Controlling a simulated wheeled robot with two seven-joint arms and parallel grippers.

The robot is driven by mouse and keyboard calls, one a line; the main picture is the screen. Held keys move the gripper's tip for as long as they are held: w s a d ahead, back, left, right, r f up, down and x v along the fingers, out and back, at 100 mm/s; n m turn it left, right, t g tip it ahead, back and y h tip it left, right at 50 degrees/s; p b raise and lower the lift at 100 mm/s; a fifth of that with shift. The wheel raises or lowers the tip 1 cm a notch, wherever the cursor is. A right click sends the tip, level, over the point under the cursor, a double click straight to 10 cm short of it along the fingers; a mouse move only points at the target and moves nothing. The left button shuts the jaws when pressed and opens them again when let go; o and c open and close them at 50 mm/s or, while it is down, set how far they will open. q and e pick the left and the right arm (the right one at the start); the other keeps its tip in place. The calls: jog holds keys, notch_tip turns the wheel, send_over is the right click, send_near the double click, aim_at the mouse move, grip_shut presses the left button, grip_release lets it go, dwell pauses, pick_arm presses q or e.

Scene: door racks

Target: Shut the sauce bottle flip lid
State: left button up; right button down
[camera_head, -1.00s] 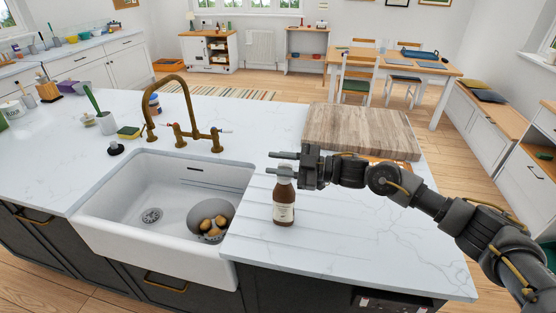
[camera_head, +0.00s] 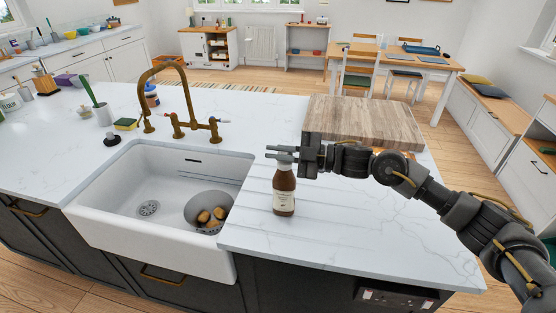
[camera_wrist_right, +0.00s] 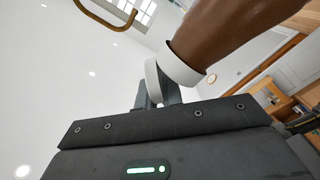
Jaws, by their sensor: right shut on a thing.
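The sauce bottle (camera_head: 284,190) stands upright on the white counter, right of the sink, brown with a pale label. Its white cap shows in the wrist view as a collar (camera_wrist_right: 185,62) on the brown neck, with the white flip lid (camera_wrist_right: 153,82) at an angle to it. My right gripper (camera_head: 280,153) reaches in from the right at the bottle's top. Its fingers are close together, shut on the flip lid; the exact contact is partly hidden in both views. My left gripper is not in view.
The white sink (camera_head: 150,190) with a bowl of potatoes (camera_head: 211,212) lies left of the bottle. A brass faucet (camera_head: 180,120) stands behind the sink. A thick wooden board (camera_head: 365,120) lies behind my right arm. The counter in front and right of the bottle is clear.

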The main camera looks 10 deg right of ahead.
jog(key=shift+s+f+n, duration=0.15)
jog(key=shift+n, duration=0.35)
jog(key=c, duration=1.5)
grip_release()
jog(key=shift+c, duration=0.2)
jog(key=shift+s+a, duration=0.1)
jog(key=shift+d+f, duration=0.15)
jog(key=shift+d, duration=0.3)
jog(key=b+v, duration=0.1)
jog(key=v, duration=0.6)
jog(key=shift+s, duration=0.25)
jog(key=shift+d, duration=0.1)
